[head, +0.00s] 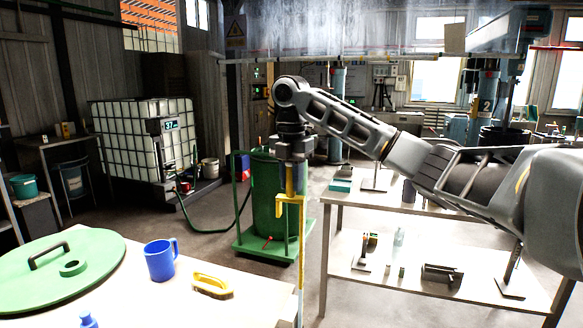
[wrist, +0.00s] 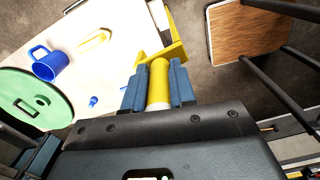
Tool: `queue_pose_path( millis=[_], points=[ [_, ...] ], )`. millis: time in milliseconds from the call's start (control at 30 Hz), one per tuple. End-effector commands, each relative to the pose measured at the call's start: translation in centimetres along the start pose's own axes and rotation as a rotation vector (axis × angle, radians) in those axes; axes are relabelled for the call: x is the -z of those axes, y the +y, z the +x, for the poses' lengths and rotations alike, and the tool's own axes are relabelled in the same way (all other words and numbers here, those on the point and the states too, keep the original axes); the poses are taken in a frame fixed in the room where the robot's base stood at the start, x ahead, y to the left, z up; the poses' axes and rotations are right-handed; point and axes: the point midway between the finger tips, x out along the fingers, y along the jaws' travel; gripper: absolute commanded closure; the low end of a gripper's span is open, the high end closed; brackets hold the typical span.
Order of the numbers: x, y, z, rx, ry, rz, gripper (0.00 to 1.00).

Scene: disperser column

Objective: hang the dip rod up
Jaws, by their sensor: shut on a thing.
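The dip rod (head: 302,250) has a yellow handle with an angular hook-shaped yellow piece and a long thin shaft running down. It hangs upright below my gripper (head: 291,166) in the head view, between the front table and the shelf table. Its lower end is out of frame. In the wrist view, the blue fingers of my gripper (wrist: 160,84) are shut on the round yellow handle (wrist: 158,82), and the yellow angular piece (wrist: 176,48) lies just beyond the fingertips. I cannot identify a hanging place for the rod.
The front table (head: 130,300) holds a green lid (head: 95,250), a blue mug (head: 160,262) and a yellow-handled item (head: 212,286). A green drum (head: 262,205) stands behind the rod. A two-level table (head: 340,290) with small items is at right. A caged white tank (head: 140,130) stands at left.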

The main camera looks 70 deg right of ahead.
Motion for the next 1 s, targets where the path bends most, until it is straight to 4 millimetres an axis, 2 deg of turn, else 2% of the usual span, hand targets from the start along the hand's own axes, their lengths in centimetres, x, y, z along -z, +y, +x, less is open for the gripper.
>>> queue_pose_path(
  millis=[1000],
  points=[
    [0.1,0.0,11.0,0.0,0.002,0.001,1.0]
  ],
)
